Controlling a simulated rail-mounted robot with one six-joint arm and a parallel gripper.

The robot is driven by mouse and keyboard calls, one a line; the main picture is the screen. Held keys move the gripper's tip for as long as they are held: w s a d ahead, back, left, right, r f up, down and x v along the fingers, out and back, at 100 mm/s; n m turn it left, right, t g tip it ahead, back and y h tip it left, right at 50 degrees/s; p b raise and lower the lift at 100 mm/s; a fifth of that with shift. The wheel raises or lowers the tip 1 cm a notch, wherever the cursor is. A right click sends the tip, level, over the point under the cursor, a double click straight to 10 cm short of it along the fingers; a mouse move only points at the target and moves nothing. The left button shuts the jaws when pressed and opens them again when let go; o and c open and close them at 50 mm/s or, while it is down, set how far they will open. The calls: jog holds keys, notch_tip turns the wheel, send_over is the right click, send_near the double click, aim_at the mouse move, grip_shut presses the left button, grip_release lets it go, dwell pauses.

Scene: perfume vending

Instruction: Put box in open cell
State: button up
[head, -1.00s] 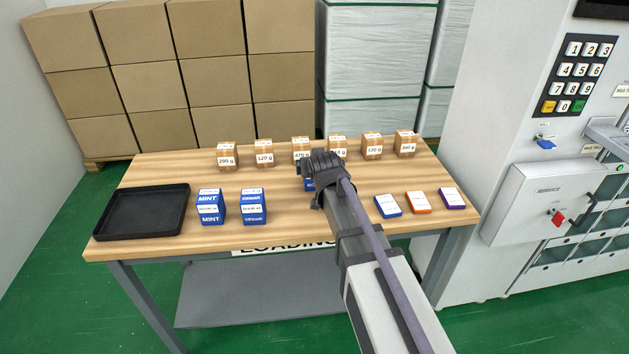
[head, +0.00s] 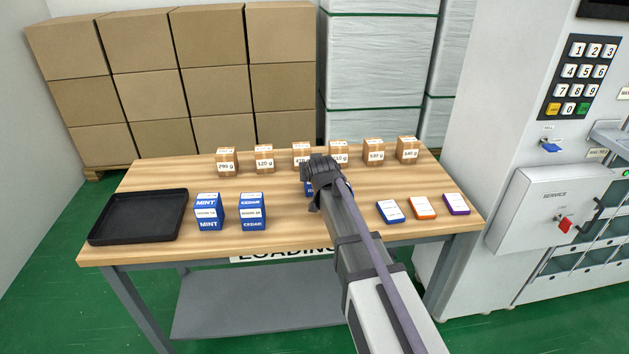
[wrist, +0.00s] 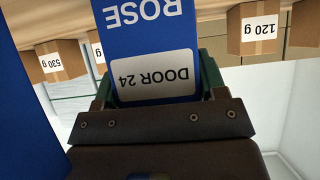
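A blue box marked ROSE and DOOR 24 (wrist: 148,45) fills the top middle of the wrist view, upside down there. My gripper (wrist: 158,88) has its green fingers on either side of this box. Whether they press on it or leave a small gap I cannot tell. In the head view my gripper (head: 320,168) is low over the middle of the table, and only a bit of the blue box (head: 309,189) shows beside it. Blue MINT (head: 208,212) and CEDAR (head: 252,212) boxes stand to the left. The cells (head: 590,225) are in the machine at right, partly cut off.
A black tray (head: 100,236) lies at the table's left. Brown weight boxes (head: 264,158) line the back edge. Three flat packs (head: 422,208) lie at right. Another blue surface (wrist: 25,110) is close at the wrist view's left. A service door (head: 545,205) fronts the machine.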

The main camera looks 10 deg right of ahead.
jog(key=c, duration=0.6)
